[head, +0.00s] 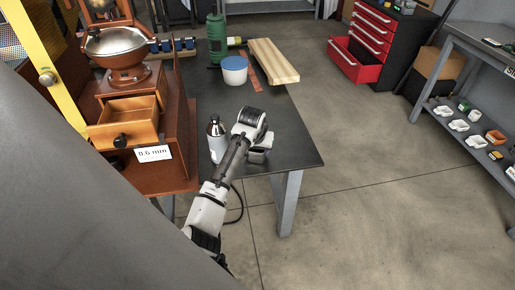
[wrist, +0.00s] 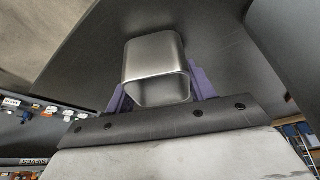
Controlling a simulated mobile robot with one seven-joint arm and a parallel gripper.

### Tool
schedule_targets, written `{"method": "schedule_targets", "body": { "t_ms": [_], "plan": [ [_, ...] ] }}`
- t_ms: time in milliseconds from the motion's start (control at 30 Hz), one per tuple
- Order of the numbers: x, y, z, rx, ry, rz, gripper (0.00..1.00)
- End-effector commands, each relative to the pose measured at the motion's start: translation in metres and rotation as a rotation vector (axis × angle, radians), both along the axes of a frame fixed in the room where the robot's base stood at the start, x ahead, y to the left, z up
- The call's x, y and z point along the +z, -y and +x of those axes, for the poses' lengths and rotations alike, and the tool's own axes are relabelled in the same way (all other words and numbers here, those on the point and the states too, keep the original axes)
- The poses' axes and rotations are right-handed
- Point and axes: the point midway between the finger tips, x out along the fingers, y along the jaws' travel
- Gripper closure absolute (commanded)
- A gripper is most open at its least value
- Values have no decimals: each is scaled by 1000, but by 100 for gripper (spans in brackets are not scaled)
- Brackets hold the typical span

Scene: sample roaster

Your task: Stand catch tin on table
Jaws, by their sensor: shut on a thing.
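The catch tin (wrist: 153,55) is a small silver metal cup with rounded corners. In the wrist view it sits between the two purple fingers of my gripper (wrist: 160,86), which touch its sides, and its open end faces toward the camera. In the head view the tin (head: 257,156) shows under my gripper (head: 258,147), close to the front right part of the dark table (head: 285,130). My wrist hides part of it there. I cannot tell whether its base touches the tabletop.
A silver bottle (head: 217,139) stands just left of my gripper. A wooden grinder (head: 125,105) with an open drawer and a "0.6 mm" card (head: 154,153) stands at left. A blue-white tub (head: 234,71), green container (head: 217,38) and wooden board (head: 273,62) are farther back.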

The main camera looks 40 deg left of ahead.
Motion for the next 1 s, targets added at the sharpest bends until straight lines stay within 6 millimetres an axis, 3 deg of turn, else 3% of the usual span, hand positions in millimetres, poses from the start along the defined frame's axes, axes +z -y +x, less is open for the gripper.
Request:
{"method": "schedule_targets", "body": {
  "t_ms": [67,100,267,667,1000],
  "plan": [
    [-3,1,0,0,0,-1,70],
    [-3,1,0,-1,0,-2,44],
    [-3,0,0,0,0,-1,24],
    [5,1,-1,0,2,1,24],
    [68,13,-24,-1,3,1,24]
  ]
}}
